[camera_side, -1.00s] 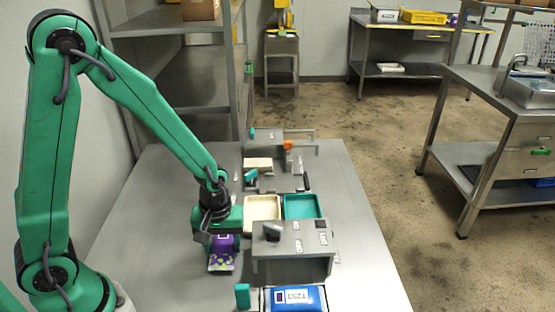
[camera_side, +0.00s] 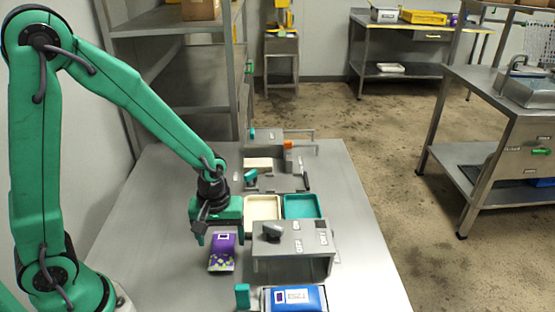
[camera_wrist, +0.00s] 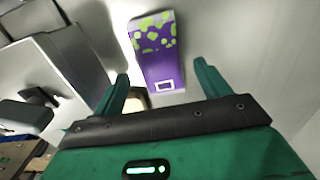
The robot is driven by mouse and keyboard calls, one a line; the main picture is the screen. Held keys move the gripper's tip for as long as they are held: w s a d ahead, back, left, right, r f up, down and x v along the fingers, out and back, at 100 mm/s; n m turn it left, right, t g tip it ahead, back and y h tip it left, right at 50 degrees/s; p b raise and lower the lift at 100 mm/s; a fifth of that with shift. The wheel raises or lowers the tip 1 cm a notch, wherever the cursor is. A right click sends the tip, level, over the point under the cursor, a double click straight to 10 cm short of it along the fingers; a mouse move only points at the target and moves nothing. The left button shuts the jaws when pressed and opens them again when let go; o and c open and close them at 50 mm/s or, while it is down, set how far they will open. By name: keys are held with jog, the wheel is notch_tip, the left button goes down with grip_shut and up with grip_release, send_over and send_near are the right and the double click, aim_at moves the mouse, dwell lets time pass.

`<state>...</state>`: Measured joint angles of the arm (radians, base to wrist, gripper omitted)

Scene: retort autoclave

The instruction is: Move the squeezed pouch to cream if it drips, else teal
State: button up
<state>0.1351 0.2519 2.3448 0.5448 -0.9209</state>
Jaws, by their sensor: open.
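A purple pouch (camera_side: 222,255) with yellow-green blotches and a white-framed label lies flat on the steel table, left of the grey housing. In the wrist view the pouch (camera_wrist: 158,62) lies ahead of and between my fingertips. My gripper (camera_side: 216,238) is open and empty just above the pouch; its two fingers also show in the wrist view (camera_wrist: 162,72). The empty cream tray (camera_side: 262,208) and the empty teal tray (camera_side: 303,207) stand side by side behind the housing, cream on the left. A blue pouch (camera_side: 312,297) with a white label lies at the table's front. I see no drip.
The grey housing (camera_side: 290,262) with a dark knob (camera_side: 271,231) stands right of my gripper. A teal handle (camera_side: 242,296) stands beside the blue pouch. Further fixtures (camera_side: 275,178), with a teal and an orange part, stand behind the trays. The table's left side is clear.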

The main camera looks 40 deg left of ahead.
aim_at(220, 246)
notch_tip(220, 246, up, 10)
jog(key=shift+f, duration=0.2)
dwell(0.3)
jog(key=shift+r, duration=0.1)
dwell(0.3)
jog(key=s+a+r+m+t, duration=0.4)
jog(key=s+r+m, duration=0.4)
jog(key=r, duration=0.3)
jog(key=shift+s+r+m+t, duration=0.35)
jog(key=shift+m+t, duration=0.15)
jog(key=shift+t, duration=0.3)
jog(key=shift+o, duration=0.4)
jog(key=shift+a, duration=0.1)
jog(key=shift+w+f, duration=0.1)
